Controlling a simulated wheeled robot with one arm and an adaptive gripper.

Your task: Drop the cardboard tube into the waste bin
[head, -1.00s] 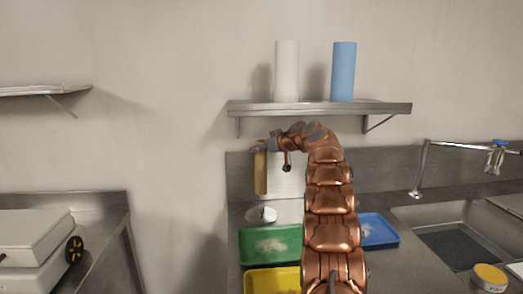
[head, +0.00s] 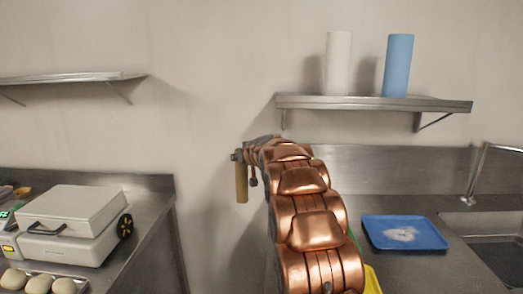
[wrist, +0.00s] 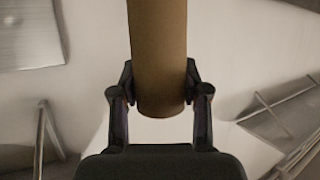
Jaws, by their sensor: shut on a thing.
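The cardboard tube (head: 241,184) is a plain brown cylinder, hanging upright below my gripper (head: 238,157) in the head view. In the wrist view the tube (wrist: 158,50) stands between the two fingers of my gripper (wrist: 160,82), which are shut on it from both sides. The tube is held in the air in front of the bare wall, in the gap between the two counters. No waste bin shows in either view.
At left, a counter carries a white boxy machine (head: 75,222) and dough balls (head: 38,284). At right, a steel counter holds a blue tray (head: 405,246) and a sink (head: 490,235). A wall shelf (head: 375,103) bears a white roll (head: 338,62) and a blue roll (head: 397,66).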

